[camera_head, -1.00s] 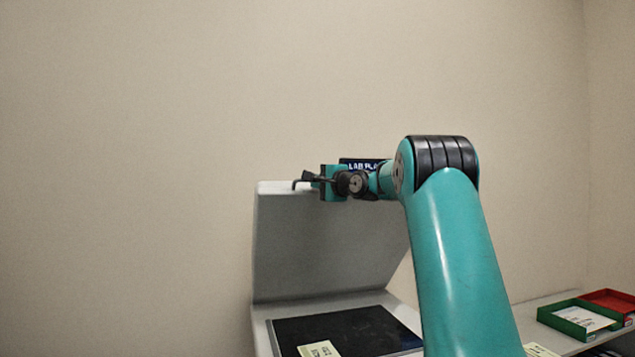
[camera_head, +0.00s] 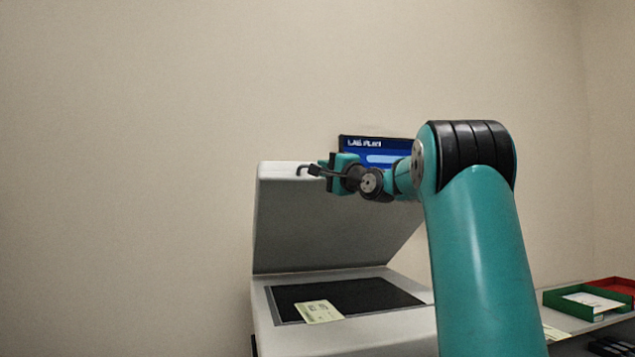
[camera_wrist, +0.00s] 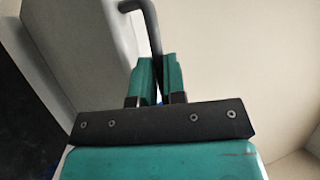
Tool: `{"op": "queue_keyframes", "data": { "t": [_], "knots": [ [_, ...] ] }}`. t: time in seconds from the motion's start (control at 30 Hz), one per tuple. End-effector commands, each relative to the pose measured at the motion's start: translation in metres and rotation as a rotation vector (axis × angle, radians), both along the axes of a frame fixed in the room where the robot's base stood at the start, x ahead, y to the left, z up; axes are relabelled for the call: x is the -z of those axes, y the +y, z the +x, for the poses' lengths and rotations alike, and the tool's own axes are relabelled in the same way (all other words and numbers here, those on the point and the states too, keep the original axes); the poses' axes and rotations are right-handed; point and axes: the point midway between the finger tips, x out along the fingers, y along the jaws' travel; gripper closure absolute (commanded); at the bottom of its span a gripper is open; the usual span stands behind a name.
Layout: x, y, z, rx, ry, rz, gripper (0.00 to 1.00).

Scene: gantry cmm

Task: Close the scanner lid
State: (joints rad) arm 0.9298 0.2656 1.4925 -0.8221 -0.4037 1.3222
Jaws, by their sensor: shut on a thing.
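The grey scanner lid (camera_head: 325,225) stands open and tilted above the scanner body (camera_head: 360,337). A dark handle (camera_head: 301,170) sits at the lid's top front edge; the bent bar of this handle (camera_wrist: 148,15) also shows in the wrist view. My gripper (camera_head: 311,170) is at the lid's upper edge, shut on the handle. In the wrist view its teal fingers (camera_wrist: 156,80) are closed around the bar. The lid (camera_wrist: 85,45) fills the upper left there. A pale card (camera_head: 319,312) lies on the dark scanner glass (camera_head: 370,296).
A dark screen with blue (camera_head: 377,148) is behind the lid. A green tray (camera_head: 590,304) with paper and a red tray (camera_head: 615,285) stand at the right. A pale wall fills the background. My arm covers part of the scanner's right side.

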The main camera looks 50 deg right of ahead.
Motion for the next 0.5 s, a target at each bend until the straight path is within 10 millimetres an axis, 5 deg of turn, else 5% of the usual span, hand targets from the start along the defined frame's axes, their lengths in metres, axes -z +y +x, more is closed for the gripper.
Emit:
{"op": "queue_keyframes", "data": {
  "t": [0.03, 0.5],
  "knots": [
    [0.025, 0.004, -0.004, 0.0, -0.014, -0.008, 1.0],
    [0.115, 0.042, -0.041, -0.004, -0.158, -0.099, 1.0]
  ]
}}
